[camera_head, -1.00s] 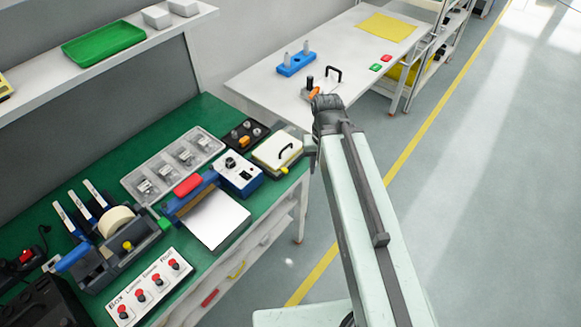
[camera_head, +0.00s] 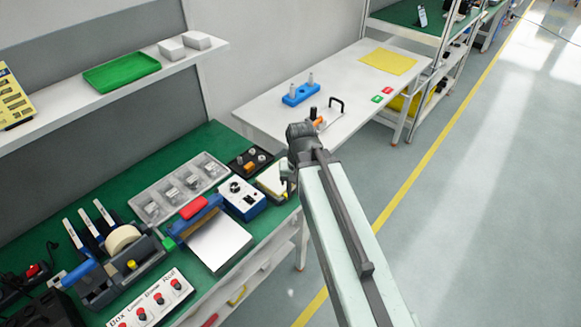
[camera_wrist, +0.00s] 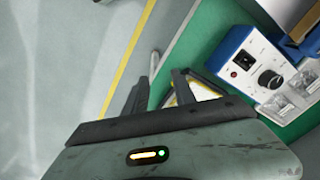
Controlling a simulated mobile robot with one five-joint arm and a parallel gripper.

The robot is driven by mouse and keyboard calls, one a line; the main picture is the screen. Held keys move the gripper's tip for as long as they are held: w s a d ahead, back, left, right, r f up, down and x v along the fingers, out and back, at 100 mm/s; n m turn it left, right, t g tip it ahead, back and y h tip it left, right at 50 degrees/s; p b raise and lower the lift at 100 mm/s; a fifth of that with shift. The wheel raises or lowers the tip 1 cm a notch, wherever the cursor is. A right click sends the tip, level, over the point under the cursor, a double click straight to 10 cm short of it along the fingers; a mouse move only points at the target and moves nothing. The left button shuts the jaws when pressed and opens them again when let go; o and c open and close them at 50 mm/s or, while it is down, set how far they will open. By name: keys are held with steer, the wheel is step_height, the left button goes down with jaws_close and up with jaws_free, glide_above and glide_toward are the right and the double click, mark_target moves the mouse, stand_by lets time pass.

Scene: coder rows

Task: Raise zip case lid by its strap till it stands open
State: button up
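The zip case (camera_head: 271,182) is a small pale box with a yellow edge at the right front corner of the green bench. My gripper (camera_head: 287,172) is at its right side in the head view and covers part of it, including the strap. In the wrist view the gripper's two dark fingers (camera_wrist: 160,85) are spread apart with nothing visible between them. The case (camera_wrist: 203,91) shows partly behind the right finger, with a white top and yellow border. The strap cannot be made out now, and the lid's angle is hard to tell.
A blue-and-white control box (camera_head: 243,197) stands close left of the case, with a black tray (camera_head: 249,161) behind. A white table (camera_head: 345,115) holds a blue block (camera_head: 300,94) and a black handle. The floor to the right is clear.

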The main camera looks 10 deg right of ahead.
steer(key=w+d+r+m+t+y+p, duration=0.1)
steer(key=w+r+m+p, duration=0.4)
steer(key=w+m, duration=0.4)
steer(key=f+b, duration=0.2)
steer(key=b, duration=0.1)
steer(key=w+f+b, duration=0.1)
steer(key=f+b, duration=0.1)
steer(key=w+f+b, duration=0.1)
steer(key=f+b, duration=0.1)
steer(key=b, duration=0.1)
steer(key=shift+w+a+f+b, duration=0.2)
steer(key=shift+f+b, duration=0.1)
steer(key=shift+b, duration=0.05)
steer(key=shift+r, duration=0.15)
jaws_close()
stand_by(0.4)
